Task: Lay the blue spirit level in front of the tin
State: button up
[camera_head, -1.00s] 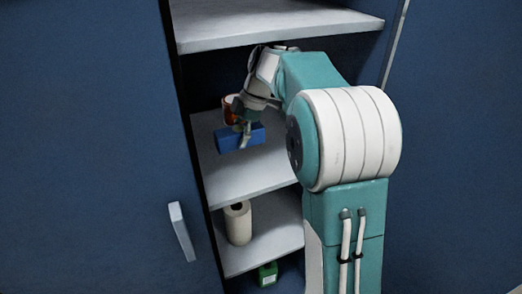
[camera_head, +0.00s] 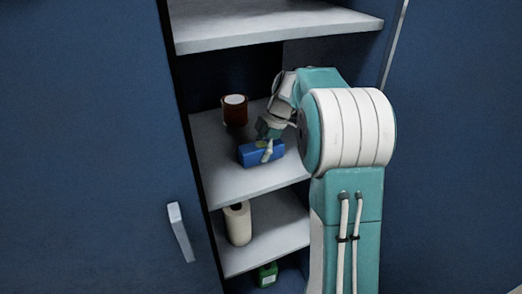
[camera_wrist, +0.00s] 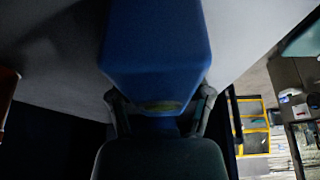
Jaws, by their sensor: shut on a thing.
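The blue spirit level (camera_head: 259,155) is in my gripper (camera_head: 267,150), at the middle shelf of the cabinet. My gripper is shut on it. In the wrist view the level (camera_wrist: 155,50) fills the upper middle, between the two fingers of my gripper (camera_wrist: 160,105). The tin (camera_head: 235,111), reddish brown with a pale top, stands upright on the same shelf, behind and to the left of the level. The level is apart from the tin. I cannot tell whether the level touches the shelf. A reddish edge at the left of the wrist view (camera_wrist: 7,90) may be the tin.
The middle shelf (camera_head: 225,185) has bare room in front of and left of the level. A shelf (camera_head: 275,25) hangs above. A blue door with a white handle (camera_head: 181,232) is at left.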

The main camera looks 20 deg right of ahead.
aim_at(264, 144)
jog(key=o, duration=1.3)
jog(key=v, duration=0.7)
jog(key=shift+d+r, duration=0.1)
jog(key=shift+r, duration=0.2)
